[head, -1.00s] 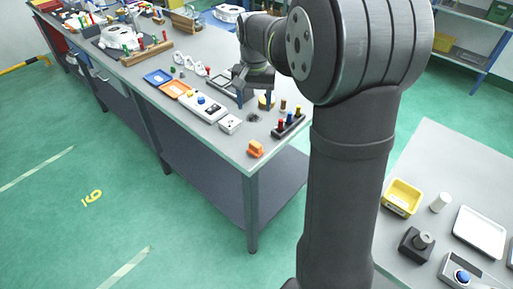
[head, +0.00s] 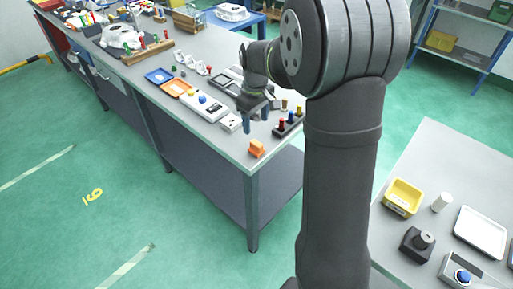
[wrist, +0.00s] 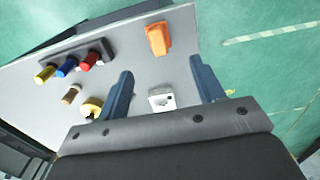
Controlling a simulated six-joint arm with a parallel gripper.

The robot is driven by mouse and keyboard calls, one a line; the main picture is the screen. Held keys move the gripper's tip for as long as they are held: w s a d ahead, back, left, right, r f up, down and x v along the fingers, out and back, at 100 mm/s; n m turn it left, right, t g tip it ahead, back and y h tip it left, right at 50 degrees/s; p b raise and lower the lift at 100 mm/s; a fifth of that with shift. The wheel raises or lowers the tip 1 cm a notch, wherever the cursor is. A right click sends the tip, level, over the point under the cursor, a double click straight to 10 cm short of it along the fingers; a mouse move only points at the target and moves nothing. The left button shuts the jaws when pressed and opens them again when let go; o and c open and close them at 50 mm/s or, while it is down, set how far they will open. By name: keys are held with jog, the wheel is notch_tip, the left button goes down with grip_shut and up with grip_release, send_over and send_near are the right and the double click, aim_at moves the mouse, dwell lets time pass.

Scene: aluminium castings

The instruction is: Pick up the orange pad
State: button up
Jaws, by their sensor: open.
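The orange pad (head: 256,148), a small block with a raised top, sits at the near corner of the long grey bench (head: 215,137). In the wrist view the orange pad (wrist: 158,40) lies near the bench edge, beyond the fingertips and roughly between them across the picture. My gripper (head: 259,118) is above the bench, behind the pad in the head view and apart from it. Its two blue fingers (wrist: 161,68) are spread with nothing held between them.
A white box (wrist: 162,99) stands on the bench between the fingers in the wrist view. A dark rack with coloured pegs (head: 288,126) is right of the gripper. Bench around the pad is clear.

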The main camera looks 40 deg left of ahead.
aim_at(257, 143)
notch_tip(257, 143, down, 11)
jog(key=shift+w, duration=0.15)
dwell(0.4)
jog(key=shift+c, duration=0.2)
jog(key=c, duration=1)
